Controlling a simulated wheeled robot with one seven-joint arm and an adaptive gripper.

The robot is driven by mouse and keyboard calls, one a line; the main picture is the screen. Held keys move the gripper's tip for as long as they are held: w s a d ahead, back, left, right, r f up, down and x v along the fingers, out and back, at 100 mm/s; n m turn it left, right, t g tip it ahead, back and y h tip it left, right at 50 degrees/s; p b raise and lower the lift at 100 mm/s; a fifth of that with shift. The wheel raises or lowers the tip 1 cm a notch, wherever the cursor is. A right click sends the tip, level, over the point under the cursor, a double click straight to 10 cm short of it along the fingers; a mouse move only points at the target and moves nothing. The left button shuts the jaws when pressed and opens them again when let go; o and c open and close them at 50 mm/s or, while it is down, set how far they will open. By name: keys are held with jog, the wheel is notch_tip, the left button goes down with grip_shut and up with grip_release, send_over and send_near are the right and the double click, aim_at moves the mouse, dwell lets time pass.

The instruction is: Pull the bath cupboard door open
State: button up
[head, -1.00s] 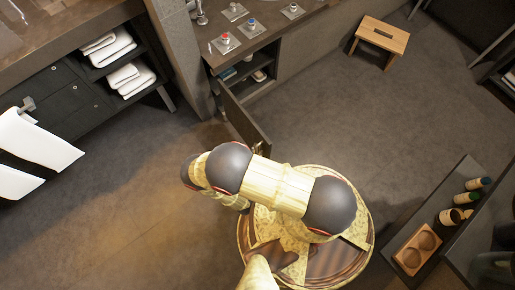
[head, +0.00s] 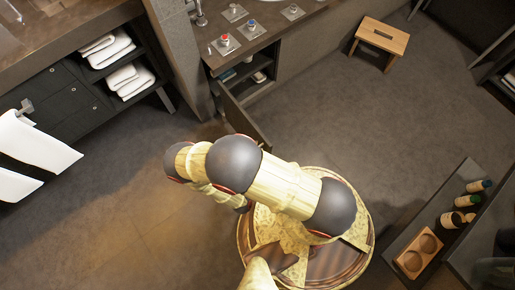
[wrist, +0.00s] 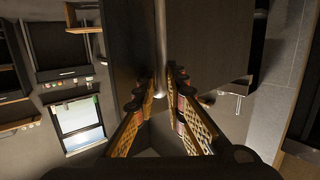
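The bath cupboard (head: 243,72) is under the vanity top in the head view. Its dark door (head: 243,117) stands swung out from the front, its far end partly hidden by my arm. In the wrist view the dark door panel (wrist: 212,45) fills the upper middle. A pale metal vertical bar (wrist: 160,45), seemingly the door's handle, runs down to my gripper (wrist: 160,85). The two fingers lie on either side of the bar's lower end, close to it. I cannot tell whether they touch it. My gripper is hidden behind the arm in the head view.
A wooden stool (head: 380,43) stands at the back right. Open shelves with folded towels (head: 130,79) are at the left. A dark bench (head: 403,221) with bottles and a wooden holder (head: 418,254) is at the right. The floor left of my arm is clear.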

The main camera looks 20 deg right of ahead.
notch_tip(320, 180, up, 6)
jog(key=shift+w+f+n+t+h, duration=0.1)
jog(key=shift+f+n+t+h, duration=0.1)
jog(key=shift+t, duration=0.3)
jog(key=shift+w+f+n+t+h, duration=0.1)
jog(key=shift+t+h, duration=0.1)
jog(key=shift+t, duration=0.3)
jog(key=s+a+f+g+b, duration=0.1)
jog(key=s+a+f, duration=0.3)
jog(key=a, duration=0.4)
jog(key=shift+s+f+m+g+y, duration=0.25)
jog(key=shift+f+m+g+y, duration=0.15)
jog(key=shift+f+g, duration=0.1)
